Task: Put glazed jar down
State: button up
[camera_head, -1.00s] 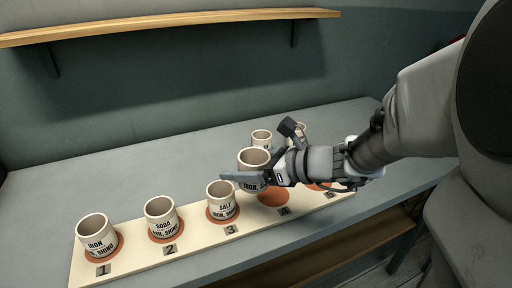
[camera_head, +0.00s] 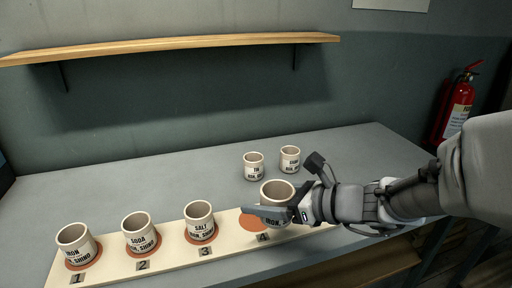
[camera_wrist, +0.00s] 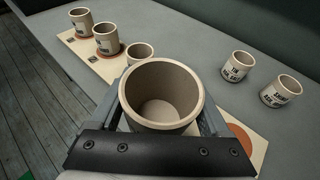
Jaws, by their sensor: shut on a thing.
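The jar is upright and empty in the wrist view (camera_wrist: 160,85), between the gripper's two fingers. In the head view it appears over the numbered board (camera_head: 222,243), near place 4. The orange disc (camera_head: 249,222) of place 4 shows partly, left of and below the jar. The jar's base is hidden by the gripper, so I cannot tell whether it touches the board.
Labelled jars stand on place 1 (camera_head: 75,243), place 2 (camera_head: 139,232) and place 3 (camera_head: 200,219). Two more jars (camera_head: 253,167) (camera_head: 290,159) stand on the grey table (camera_head: 130,185) behind the board. A wooden shelf (camera_head: 170,45) is on the wall. The table's back left is clear.

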jog(key=shift+d, duration=0.1)
jog(key=shift+w+f, duration=0.2)
jog(key=shift+f, duration=0.05)
jog(key=b, duration=0.4)
send_over(246, 215)
notch_tip(246, 215, down, 6)
jog(key=shift+s+f, duration=0.1)
jog(key=shift+f, duration=0.15)
jog(key=shift+f+b, duration=1.05)
jog(key=shift+f, duration=0.95)
jog(key=shift+f, duration=0.25)
jog(key=o, duration=1.3)
jog(key=shift+o, duration=0.2)
jog(key=shift+r, duration=0.1)
jog(key=shift+r, duration=0.1)
